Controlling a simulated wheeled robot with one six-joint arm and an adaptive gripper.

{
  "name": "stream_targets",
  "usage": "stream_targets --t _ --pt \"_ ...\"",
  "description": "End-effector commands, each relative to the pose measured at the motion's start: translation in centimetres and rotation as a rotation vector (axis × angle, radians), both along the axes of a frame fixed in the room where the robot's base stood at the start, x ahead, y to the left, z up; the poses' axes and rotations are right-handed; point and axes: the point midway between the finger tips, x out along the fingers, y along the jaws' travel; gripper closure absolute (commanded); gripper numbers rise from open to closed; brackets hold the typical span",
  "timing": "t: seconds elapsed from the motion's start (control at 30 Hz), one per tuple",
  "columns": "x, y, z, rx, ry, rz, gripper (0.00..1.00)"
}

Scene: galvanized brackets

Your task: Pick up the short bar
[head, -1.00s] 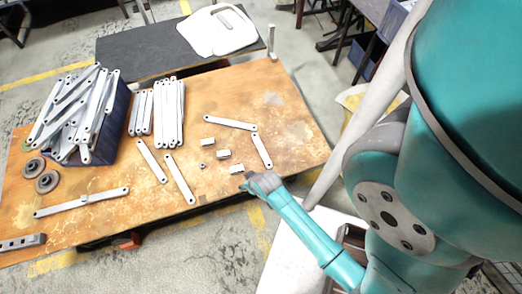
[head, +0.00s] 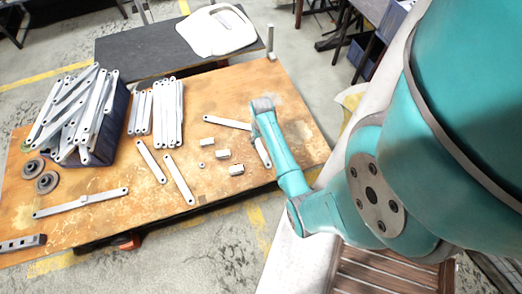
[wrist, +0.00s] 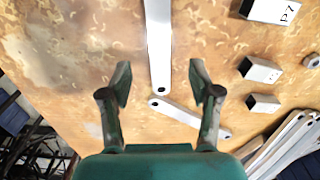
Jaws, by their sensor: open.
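Two pale metal bars lie near my gripper on the wooden table. One bar (head: 265,155), partly hidden by my arm in the head view, runs upright in the wrist view (wrist: 158,45) and leaves its top edge. Its near holed end shows between my fingers' lines. The other bar (head: 226,122) lies slanted, and in the wrist view (wrist: 190,118) its end is close to the first bar's end. My gripper (wrist: 160,78) is open and empty above them; in the head view it is at the arm's end (head: 262,104). I cannot tell which bar is meant as short.
Several small metal blocks (head: 222,155) lie left of my arm. Bar stacks (head: 168,112) and a blue bin (head: 106,145) heaped with bars stand behind. The table's right end (head: 300,125) is clear.

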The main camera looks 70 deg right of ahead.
Motion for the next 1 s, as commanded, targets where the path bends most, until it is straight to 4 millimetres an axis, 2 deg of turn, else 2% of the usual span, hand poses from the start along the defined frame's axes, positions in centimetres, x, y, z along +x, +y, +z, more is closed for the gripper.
stream_targets --t 0.1,0.37,0.6,0.7,0.97,1.0 --pt "0.0 0.0 -1.5 0.000 0.000 0.001 0.38" --pt "0.1 -0.2 -3.2 -0.001 -0.001 0.001 0.38" --pt "0.2 -0.4 -6.4 -0.001 -0.001 0.001 0.38" --pt "0.3 -0.4 -7.2 -0.001 -0.001 0.001 0.38" --pt "0.3 -0.4 -7.5 -0.002 -0.002 0.001 0.38" --pt "0.3 -0.4 -7.5 -0.002 -0.002 0.001 0.40"
